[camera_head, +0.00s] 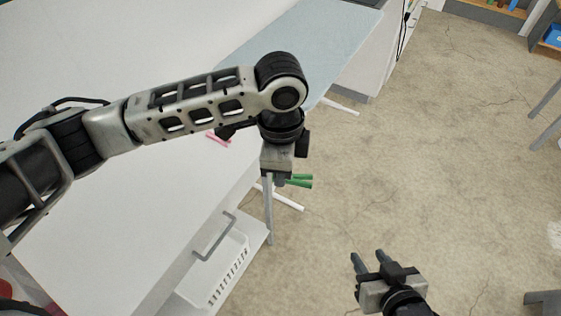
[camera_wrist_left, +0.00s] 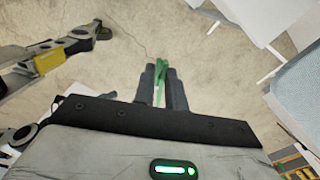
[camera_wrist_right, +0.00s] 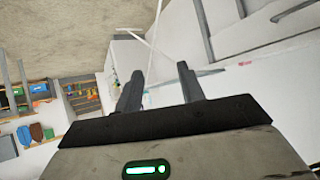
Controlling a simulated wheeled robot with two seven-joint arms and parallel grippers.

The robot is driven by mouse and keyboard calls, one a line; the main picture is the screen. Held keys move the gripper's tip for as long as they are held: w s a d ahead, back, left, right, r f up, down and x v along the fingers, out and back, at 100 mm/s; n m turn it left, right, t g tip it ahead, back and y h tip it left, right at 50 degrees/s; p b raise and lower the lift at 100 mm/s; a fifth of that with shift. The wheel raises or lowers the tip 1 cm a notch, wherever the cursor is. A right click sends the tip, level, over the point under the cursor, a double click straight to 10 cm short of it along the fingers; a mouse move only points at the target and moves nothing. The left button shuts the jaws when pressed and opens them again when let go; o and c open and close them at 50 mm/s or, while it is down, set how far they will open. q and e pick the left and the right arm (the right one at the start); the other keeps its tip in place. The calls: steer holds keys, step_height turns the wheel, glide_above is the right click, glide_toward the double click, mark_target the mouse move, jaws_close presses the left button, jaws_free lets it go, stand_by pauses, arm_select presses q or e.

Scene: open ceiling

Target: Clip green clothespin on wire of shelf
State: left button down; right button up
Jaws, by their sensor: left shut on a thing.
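The green clothespin (camera_head: 300,182) is between the fingers of my left gripper (camera_head: 283,179), with its green ends sticking out to the right. The left wrist view shows the left fingers (camera_wrist_left: 163,80) closed on the green clothespin (camera_wrist_left: 161,72). It is held in the air beside the white table's edge, and the floor shows behind it. My right gripper (camera_head: 368,260) is lower right over bare floor, open and empty. Its separated fingers also show in the right wrist view (camera_wrist_right: 160,88). I cannot clearly make out a shelf wire in the head view.
A white table (camera_head: 100,190) fills the left, with a pink item (camera_head: 218,138) on it. A light blue ironing board (camera_head: 325,30) stands beyond. A white basket (camera_head: 228,272) sits below the table edge. Shelves with bins (camera_wrist_right: 45,105) show in the right wrist view.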

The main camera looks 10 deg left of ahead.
steer(key=shift+o, duration=0.5)
steer(key=n+g+y, duration=1)
steer(key=n+y, duration=0.5)
glide_toward(292, 182)
steer(key=w+a, duration=0.1)
steer(key=a, duration=0.6)
steer(key=shift+f, duration=0.15)
steer(key=shift+w, duration=0.1)
